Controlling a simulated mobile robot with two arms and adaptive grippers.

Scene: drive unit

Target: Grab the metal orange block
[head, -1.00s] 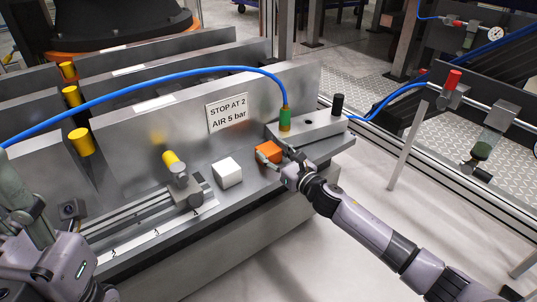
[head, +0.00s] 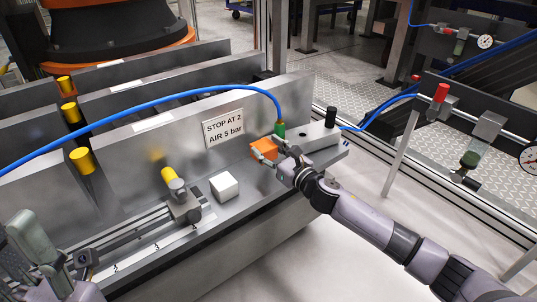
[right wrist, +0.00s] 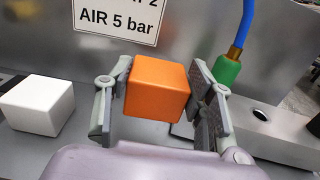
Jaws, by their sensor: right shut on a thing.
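The orange block (head: 263,149) is held between the two fingers of my right gripper (head: 269,152), raised a little above the grey ledge, in front of the upright metal plate. In the right wrist view the orange block (right wrist: 157,90) sits slightly tilted between the grey finger pads, with the right gripper (right wrist: 157,98) closed on its sides. My left gripper (head: 62,248) is at the lower left, its fingers apart with nothing seen between them; part of it is cut off by the frame.
A white cube (head: 224,186) stands on the ledge, left of the orange block. A green fitting (head: 279,130) with a blue hose (head: 180,94) is close behind my right gripper. A slide with a yellow knob (head: 168,174) lies further left. A sign (head: 224,128) is on the plate.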

